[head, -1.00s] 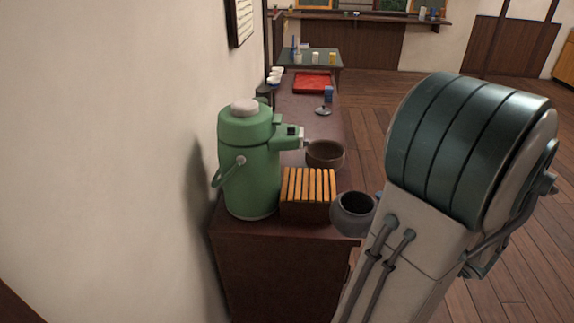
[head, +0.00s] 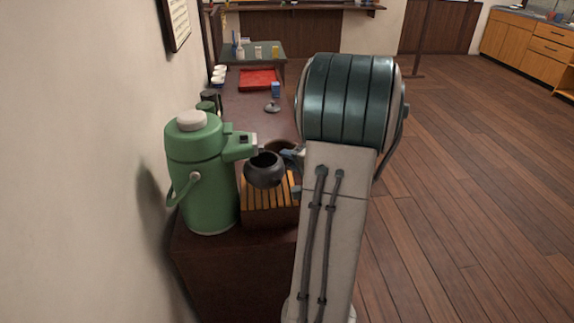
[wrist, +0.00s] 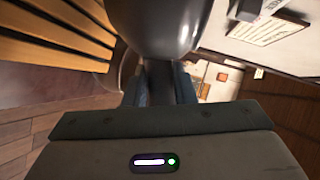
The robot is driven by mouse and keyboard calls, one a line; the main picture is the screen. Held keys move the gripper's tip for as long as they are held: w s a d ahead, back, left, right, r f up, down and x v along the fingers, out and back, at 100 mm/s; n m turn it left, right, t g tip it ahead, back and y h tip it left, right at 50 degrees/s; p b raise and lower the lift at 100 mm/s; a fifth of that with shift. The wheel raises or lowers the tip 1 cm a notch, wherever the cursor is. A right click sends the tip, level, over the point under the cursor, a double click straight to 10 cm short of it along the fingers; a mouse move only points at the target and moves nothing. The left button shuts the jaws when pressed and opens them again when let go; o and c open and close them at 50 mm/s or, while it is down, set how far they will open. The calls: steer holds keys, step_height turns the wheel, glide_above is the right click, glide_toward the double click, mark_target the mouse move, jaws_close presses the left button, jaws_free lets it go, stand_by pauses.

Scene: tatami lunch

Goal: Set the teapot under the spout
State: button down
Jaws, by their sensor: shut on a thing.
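The teapot (head: 263,172) is a round, dark grey pot with an open top. My gripper (head: 292,163) is shut on its right side; in the wrist view my fingers (wrist: 160,85) meet the pot's dark, shiny body (wrist: 160,25). The green air pot (head: 205,180) stands on the counter by the wall. Its spout (head: 243,142) points right, close to the teapot's rim. The teapot is over the back part of a slatted wooden stand (head: 262,206). I cannot tell whether it touches the slats. The wrist view shows the slats (wrist: 60,35) at upper left.
A brown bowl (head: 282,146) is partly hidden behind the teapot and my arm. The wall is close on the left; open wooden floor (head: 470,190) is on the right.

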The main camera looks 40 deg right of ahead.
mark_target(287, 164)
steer(key=shift+w, duration=0.3)
steer(key=shift+w+f, duration=0.3)
steer(key=shift+f, duration=0.35)
steer(key=shift+w+f, duration=0.3)
steer(key=shift+f, duration=0.8)
steer(key=shift+f, duration=0.2)
steer(key=c, duration=1.2)
jaws_free()
steer(key=shift+r, duration=0.1)
steer(key=shift+r, duration=0.15)
steer(key=v, duration=1.2)
steer(key=shift+s, duration=0.1)
